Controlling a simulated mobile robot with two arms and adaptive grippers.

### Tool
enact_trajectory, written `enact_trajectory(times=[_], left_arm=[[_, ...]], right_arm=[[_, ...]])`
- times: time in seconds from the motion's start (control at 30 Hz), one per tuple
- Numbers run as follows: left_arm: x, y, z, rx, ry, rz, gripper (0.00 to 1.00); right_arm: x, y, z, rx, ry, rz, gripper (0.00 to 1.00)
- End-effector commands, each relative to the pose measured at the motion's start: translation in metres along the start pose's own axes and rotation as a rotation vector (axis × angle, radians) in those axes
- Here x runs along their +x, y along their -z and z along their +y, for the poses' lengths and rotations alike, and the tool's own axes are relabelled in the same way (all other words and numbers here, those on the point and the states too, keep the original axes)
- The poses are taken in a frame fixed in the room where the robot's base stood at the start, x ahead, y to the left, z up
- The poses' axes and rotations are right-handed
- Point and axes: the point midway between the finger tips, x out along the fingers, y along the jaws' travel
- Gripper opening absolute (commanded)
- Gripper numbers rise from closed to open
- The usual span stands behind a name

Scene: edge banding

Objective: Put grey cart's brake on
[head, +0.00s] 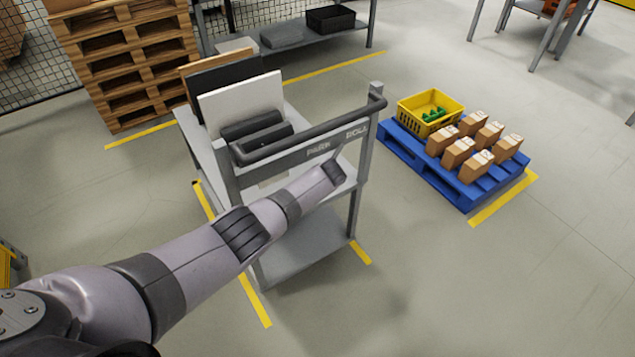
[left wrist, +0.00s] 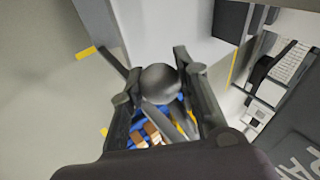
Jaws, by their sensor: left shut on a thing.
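The grey cart (head: 305,258) stands in the middle of the head view, with a dark push handle (head: 310,128) along its near top side. My left arm reaches across the cart's near side, and its gripper is hidden in the head view. In the left wrist view my left gripper (left wrist: 158,76) is shut on a dark round knob (left wrist: 160,83), one finger on each side. I take the knob to be the brake lever's; how the lever is angled is not clear. My right gripper is in neither view.
Upright panels (head: 243,103) and dark rolls stand on the cart's top. A blue pallet (head: 462,192) with cartons and a yellow crate (head: 408,113) lies to the right. Wooden pallets (head: 125,65) are stacked at the back left. Yellow floor lines (head: 255,303) mark the cart's bay.

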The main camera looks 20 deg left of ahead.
Motion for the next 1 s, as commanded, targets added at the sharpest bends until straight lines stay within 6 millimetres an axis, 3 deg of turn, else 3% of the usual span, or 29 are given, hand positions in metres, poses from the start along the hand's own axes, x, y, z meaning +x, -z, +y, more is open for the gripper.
enact_trajectory(times=[0.2,0.23,0.5,1.0], left_arm=[[0.0003,-0.0004,0.0027,-0.001,-0.004,-0.001,0.0],[0.0003,-0.0004,0.0027,-0.001,-0.004,-0.001,0.31],[0.0002,-0.0002,0.0013,-0.001,-0.002,0.0,0.49],[-0.0047,0.0007,0.0005,-0.001,0.0,0.003,0.5]], right_arm=[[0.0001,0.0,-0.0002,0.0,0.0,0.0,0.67],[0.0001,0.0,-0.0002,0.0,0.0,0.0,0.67],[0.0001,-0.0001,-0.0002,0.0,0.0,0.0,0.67],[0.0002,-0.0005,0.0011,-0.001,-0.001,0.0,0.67]])
